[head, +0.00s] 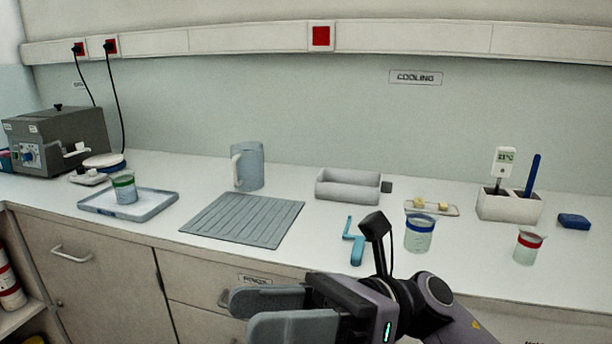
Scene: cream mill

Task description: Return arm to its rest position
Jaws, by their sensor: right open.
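My right gripper (258,315) is in the lower middle of the head view, in front of the counter's front edge. Its two grey fingers point left and stand apart, with nothing between them. My right arm comes in from the lower right. My left gripper is not in the head view. The white counter (330,225) lies behind the gripper, and the gripper touches none of the things on it.
Nearest on the counter are a blue crank-shaped tool (356,246), a blue-banded beaker (419,235) and a red-banded beaker (527,247). Further left are a ribbed grey mat (243,219), a jug (249,166) and a tray (152,206) holding a green-banded beaker (124,189).

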